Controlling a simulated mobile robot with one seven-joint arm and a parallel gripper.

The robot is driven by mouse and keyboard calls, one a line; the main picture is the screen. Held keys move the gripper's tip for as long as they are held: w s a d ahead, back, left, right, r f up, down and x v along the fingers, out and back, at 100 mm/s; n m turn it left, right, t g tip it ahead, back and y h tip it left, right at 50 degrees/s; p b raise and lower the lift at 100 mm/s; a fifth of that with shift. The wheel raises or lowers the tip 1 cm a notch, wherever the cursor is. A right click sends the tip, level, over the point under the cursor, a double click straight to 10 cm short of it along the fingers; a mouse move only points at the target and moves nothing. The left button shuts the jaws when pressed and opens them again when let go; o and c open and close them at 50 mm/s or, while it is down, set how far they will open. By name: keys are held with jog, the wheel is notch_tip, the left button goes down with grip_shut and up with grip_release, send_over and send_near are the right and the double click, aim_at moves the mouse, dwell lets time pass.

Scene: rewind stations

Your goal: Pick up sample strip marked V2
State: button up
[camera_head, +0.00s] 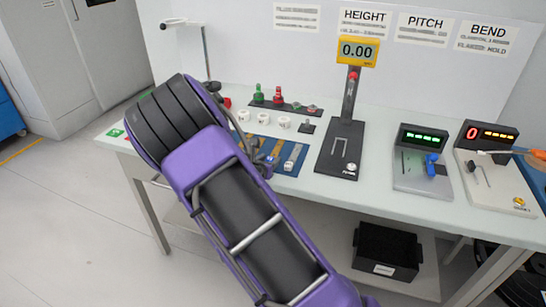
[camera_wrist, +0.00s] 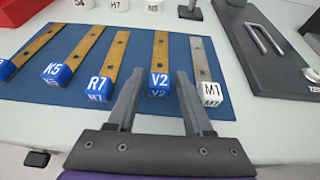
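The sample strip marked V2 (camera_wrist: 160,51) is brass coloured with a blue end block (camera_wrist: 158,84) lettered V2 in white. It lies on a blue mat (camera_wrist: 60,92) among similar strips. My gripper (camera_wrist: 160,76) is open, with one finger on each side of the V2 block in the wrist view and nothing held. I cannot tell how far the fingertips are above the mat. In the head view my arm covers part of the mat (camera_head: 296,171), and my gripper is mostly hidden.
A silver strip M1 (camera_wrist: 202,60) lies close right of V2, and brass strip R7 (camera_wrist: 112,60) lies left. K5 (camera_wrist: 74,50) is farther left. A dark height gauge (camera_head: 340,150) stands right of the mat. White labelled rings (camera_head: 284,122) sit behind it.

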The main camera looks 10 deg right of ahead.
grip_shut()
